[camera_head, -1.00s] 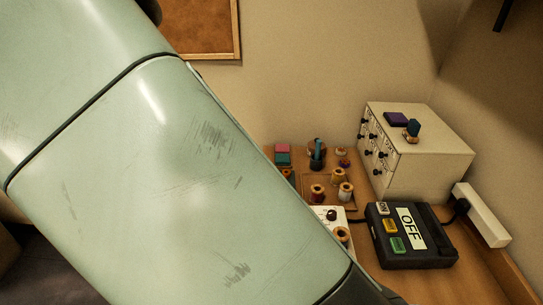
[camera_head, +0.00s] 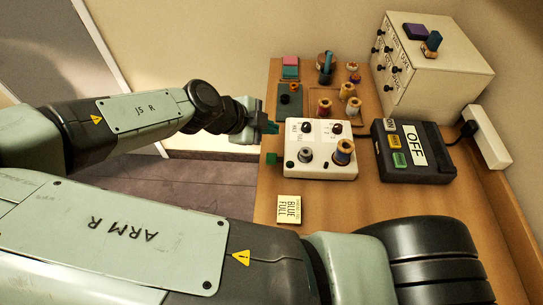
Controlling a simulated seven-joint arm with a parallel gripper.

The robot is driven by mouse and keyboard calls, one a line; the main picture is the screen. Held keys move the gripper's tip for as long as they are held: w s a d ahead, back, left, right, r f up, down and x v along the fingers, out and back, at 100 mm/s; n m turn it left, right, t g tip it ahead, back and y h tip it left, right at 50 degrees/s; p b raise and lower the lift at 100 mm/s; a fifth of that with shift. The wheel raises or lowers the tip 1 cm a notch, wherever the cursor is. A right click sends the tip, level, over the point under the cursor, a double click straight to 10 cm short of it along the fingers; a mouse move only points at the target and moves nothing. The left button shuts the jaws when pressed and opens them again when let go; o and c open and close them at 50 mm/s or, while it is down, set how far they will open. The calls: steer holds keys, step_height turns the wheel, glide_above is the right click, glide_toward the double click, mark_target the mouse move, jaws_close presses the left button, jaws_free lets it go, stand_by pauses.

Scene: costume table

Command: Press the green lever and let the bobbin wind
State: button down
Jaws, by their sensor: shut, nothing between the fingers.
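A white winder box (camera_head: 320,168) with dark knobs stands on the wooden table. A green lever (camera_head: 271,158) sticks out from its left side. A wooden spool with dark winding (camera_head: 343,152) stands on the box's right part, and a grey round piece (camera_head: 305,155) sits on its left part. I cannot tell which of these is the bobbin to be wound. My gripper (camera_head: 271,127) is shut and empty, at the box's back left, beyond the lever in the picture and seemingly apart from it.
A black box labelled OFF (camera_head: 413,168) with several coloured buttons stands to the right. A card reading BLUE FULL (camera_head: 289,208) lies in front. Spools stand on a tray (camera_head: 361,107) behind. A white drawer cabinet (camera_head: 437,75) fills the back right.

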glide_toward(275, 157)
steer(key=shift+w+d+f, duration=0.7)
steer(key=shift+w+d, duration=0.05)
steer(key=shift+d, duration=0.25)
steer(key=shift+w+d+f, duration=0.65)
steer(key=shift+w+d, duration=0.15)
steer(key=shift+d, duration=0.25)
steer(key=shift+f, duration=0.1)
stand_by(0.5)
steer(key=shift+f, duration=0.3)
steer(key=shift+f, duration=0.9)
stand_by(0.9)
steer(key=shift+r, duration=1.35)
steer(key=shift+r, duration=0.1)
steer(key=shift+r, duration=2.4)
